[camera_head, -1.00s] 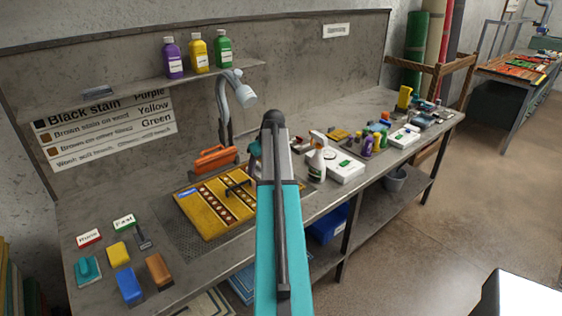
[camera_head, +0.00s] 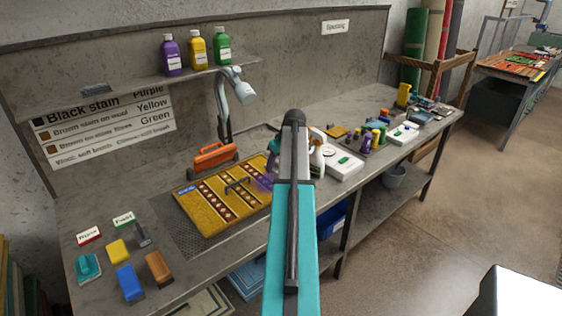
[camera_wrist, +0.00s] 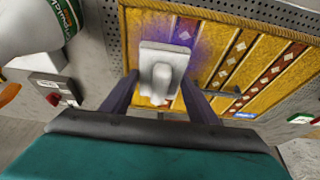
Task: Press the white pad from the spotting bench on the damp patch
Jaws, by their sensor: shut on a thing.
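The white pad (camera_wrist: 163,60) with a raised grip is between the two dark fingers of my gripper (camera_wrist: 158,98) in the wrist view; the gripper is shut on it. The pad is over the ornate yellow rug (camera_wrist: 228,95), at the purple-tinted patch (camera_wrist: 210,42). I cannot tell whether the pad touches the rug. In the head view the rug (camera_head: 215,218) lies on the bench, and the purple patch (camera_head: 265,183) shows at its right part, beside my arm. My arm hides the gripper's fingers and the pad there.
A spray bottle (camera_head: 317,160) and a white box (camera_head: 343,167) stand right of my arm. An orange-handled tool (camera_head: 215,157) lies behind the rug. Coloured pads and brushes, such as a blue one (camera_head: 129,283), sit at the front left. Bottles stand on the shelf above.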

